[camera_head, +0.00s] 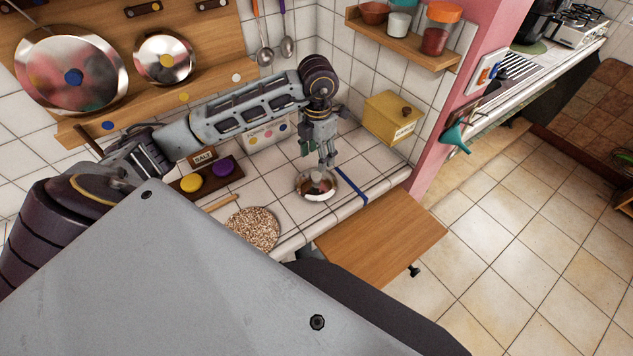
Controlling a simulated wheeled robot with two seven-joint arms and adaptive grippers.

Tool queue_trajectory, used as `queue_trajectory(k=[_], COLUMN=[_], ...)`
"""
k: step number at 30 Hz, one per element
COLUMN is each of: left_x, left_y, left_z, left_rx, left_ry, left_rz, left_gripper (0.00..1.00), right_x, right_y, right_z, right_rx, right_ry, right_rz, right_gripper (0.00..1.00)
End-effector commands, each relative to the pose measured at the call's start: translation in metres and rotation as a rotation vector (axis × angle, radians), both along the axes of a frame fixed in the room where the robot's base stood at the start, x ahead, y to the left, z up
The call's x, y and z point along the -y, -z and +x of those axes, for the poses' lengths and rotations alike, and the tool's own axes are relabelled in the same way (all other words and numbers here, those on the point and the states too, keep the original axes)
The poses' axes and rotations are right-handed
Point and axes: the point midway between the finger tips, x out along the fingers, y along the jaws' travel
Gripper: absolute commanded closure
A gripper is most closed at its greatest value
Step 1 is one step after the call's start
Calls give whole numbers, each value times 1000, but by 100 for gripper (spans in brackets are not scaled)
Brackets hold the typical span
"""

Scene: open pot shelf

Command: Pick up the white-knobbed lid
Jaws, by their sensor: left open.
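The white-knobbed lid (316,188) is a small, shiny metal disc lying on the tiled counter, with its pale knob upward. My left gripper (326,160) points down directly above it, open, with its fingertips at or just above the knob. The fingers partly cover the knob, so I cannot tell if they touch it. My right gripper is out of view.
A large blue-knobbed lid (73,76) and a smaller yellow-knobbed lid (165,60) hang on the wooden wall rack (205,90). A yellow box (391,119) stands behind right, a round speckled mat (252,229) front left. A wooden board (380,238) adjoins the counter edge.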

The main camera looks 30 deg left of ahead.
Motion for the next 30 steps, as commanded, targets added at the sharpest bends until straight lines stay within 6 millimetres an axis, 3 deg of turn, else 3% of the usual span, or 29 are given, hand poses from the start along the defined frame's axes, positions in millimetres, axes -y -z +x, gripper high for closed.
queue_trajectory(k=[9, 23, 30], left_x=[0, 0, -2], left_y=[29, 32, 44], left_z=[0, 0, -1], left_rx=[-2, 0, -3], left_ry=[0, 0, 0], left_rz=[0, 0, -1], left_gripper=[45, 45, 45], right_x=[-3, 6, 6], right_y=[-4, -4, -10], right_z=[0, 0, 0], right_rx=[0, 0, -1], right_ry=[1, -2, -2], right_rz=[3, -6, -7], right_gripper=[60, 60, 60])
